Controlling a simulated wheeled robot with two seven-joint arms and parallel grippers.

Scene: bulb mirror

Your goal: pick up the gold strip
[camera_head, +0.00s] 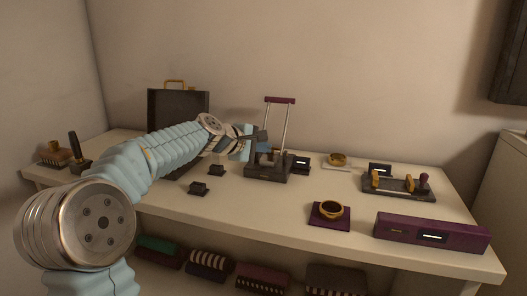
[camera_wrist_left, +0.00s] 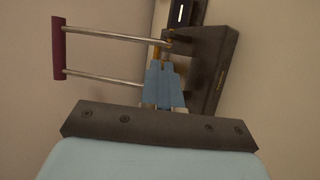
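A small gold-coloured piece (camera_wrist_left: 157,53), which may be the gold strip, shows at the tips of my left gripper in the left wrist view. Most of it is hidden, and I cannot pick it out in the head view. My left gripper (camera_wrist_left: 163,72) has its blue fingers close together at the dark stand (camera_wrist_left: 212,62). I cannot tell whether the fingers grip the gold piece. My right gripper is not in view.
The stand's posts carry a purple crossbar (camera_head: 280,100) above my gripper. A dark case (camera_head: 178,108) stands behind my arm. Small dark blocks (camera_head: 199,188) lie in front. To the right are a gold ring on a purple base (camera_head: 330,212), a purple box (camera_head: 430,233) and a dark tray (camera_head: 398,188).

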